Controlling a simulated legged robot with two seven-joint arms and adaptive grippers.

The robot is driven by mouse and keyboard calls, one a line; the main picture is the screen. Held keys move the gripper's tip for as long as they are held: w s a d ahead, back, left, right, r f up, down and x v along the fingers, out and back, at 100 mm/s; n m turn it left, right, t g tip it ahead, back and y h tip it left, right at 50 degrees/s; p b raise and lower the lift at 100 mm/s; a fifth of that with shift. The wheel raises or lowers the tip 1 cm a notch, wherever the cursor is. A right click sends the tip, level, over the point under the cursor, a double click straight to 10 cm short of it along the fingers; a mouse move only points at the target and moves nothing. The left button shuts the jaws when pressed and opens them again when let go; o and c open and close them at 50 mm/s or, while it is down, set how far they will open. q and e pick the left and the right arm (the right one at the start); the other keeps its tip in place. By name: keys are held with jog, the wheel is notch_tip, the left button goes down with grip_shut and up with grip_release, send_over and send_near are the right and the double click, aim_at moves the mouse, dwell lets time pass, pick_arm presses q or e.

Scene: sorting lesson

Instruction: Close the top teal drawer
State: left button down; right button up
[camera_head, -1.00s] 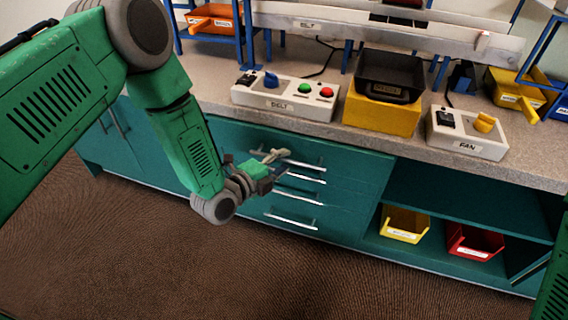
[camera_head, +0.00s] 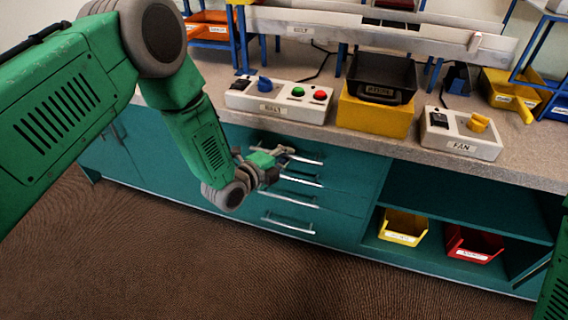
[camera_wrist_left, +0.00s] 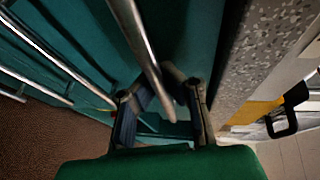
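The top teal drawer (camera_head: 265,143) is under the counter, uppermost in a stack of several drawers with metal bar handles. Its front looks about flush with those below; a small gap cannot be judged. My left gripper (camera_head: 284,154) is right at its handle (camera_head: 308,160). In the left wrist view, the handle (camera_wrist_left: 140,45) runs down toward the space between the fingertips of my left gripper (camera_wrist_left: 162,98). The fingers are apart with a gap between them, and I cannot tell whether they touch the bar. My right gripper is out of view.
The stone-look countertop (camera_head: 330,138) overhangs close above the drawer. On it stand the belt control box (camera_head: 278,100), a yellow block (camera_head: 375,115) with a black bin (camera_head: 383,75), and the fan box (camera_head: 460,134). A yellow bin (camera_head: 402,227) and red bin (camera_head: 474,243) sit in the open shelf.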

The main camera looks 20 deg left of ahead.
pick_arm(q)
jog(key=shift+w+a, duration=0.15)
jog(key=shift+w, duration=0.75)
jog(key=c, duration=1.6)
grip_release()
jog(key=v, duration=1.2)
jog(key=shift+f, duration=0.15)
